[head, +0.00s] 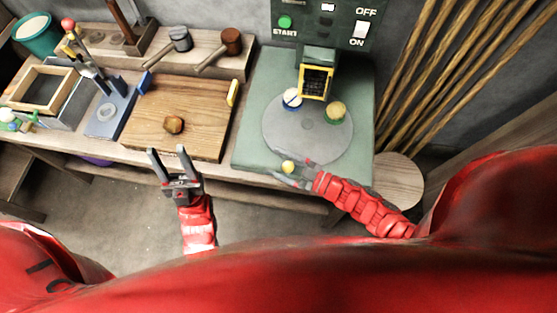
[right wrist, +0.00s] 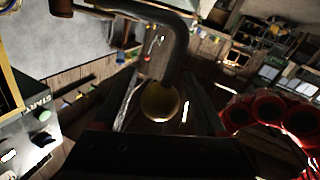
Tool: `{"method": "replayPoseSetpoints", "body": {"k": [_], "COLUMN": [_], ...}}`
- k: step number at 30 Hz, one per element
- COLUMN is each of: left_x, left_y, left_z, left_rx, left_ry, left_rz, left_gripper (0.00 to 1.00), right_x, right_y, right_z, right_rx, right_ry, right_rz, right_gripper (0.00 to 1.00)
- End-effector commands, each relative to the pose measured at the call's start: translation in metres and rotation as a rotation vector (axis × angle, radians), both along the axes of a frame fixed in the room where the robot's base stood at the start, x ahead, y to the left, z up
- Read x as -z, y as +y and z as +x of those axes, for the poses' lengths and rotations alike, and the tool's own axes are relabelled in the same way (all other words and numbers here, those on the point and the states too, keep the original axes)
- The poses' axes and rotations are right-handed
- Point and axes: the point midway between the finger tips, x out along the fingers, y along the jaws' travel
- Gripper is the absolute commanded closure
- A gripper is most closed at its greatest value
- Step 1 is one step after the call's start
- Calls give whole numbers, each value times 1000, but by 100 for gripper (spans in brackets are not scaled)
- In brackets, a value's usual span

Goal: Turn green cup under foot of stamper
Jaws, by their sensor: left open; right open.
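The round grey turntable (head: 305,140) sits on the green base of the press at the right. A cup with a green rim and yellowish top (head: 335,112) stands on its right side. A blue-and-white cup (head: 292,98) stands to its left. The stamper foot, with a yellow frame (head: 316,82), hangs between and behind them. My right gripper (head: 285,171) is open at the turntable's front edge. A yellow ball knob (head: 288,166) is at its fingers; the right wrist view shows it between them (right wrist: 158,102), contact unclear. My left gripper (head: 167,150) is open and empty before the bench.
A control panel with a green START button (head: 285,22) and an ON/OFF switch (head: 358,34) stands behind. A wooden board (head: 195,110) with a brown lump (head: 173,125) lies left. Mallets (head: 180,40) are at the back. A round stool (head: 398,180) stands right.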

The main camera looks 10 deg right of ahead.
Motion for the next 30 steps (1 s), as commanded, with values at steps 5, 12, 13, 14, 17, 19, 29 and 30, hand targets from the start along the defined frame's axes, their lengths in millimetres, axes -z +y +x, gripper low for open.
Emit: {"method": "replayPoseSetpoints", "body": {"k": [5, 12, 13, 14, 17, 19, 29, 30], "left_x": [2, 14, 15, 17, 22, 25, 33, 33], "left_y": [0, 0, 0, 0, 0, 0, 0, 0], "left_z": [0, 0, 0, 0, 0, 0, 0, 0], "left_rx": [0, 0, 0, 0, 0, 0, 0, 0], "left_ry": [0, 0, 0, 0, 0, 0, 0, 0], "left_rz": [0, 0, 0, 0, 0, 0, 0, 0], "left_gripper": [50, 50, 50, 50, 50, 50, 50, 50], "right_x": [1, 4, 5, 5, 4, 5, 2, 1], "right_y": [-5, -42, -48, -55, -77, -93, -137, -139], "right_z": [-3, -29, -35, -39, -55, -66, -97, -99], "right_rx": [1, 3, 3, 4, 4, 6, 1, 0], "right_ry": [0, 3, 3, 4, 3, 5, 1, 1], "right_rz": [-1, -4, -3, -5, -3, -6, -1, -1], "right_gripper": [27, 27, 27, 27, 27, 27, 27, 27]}}
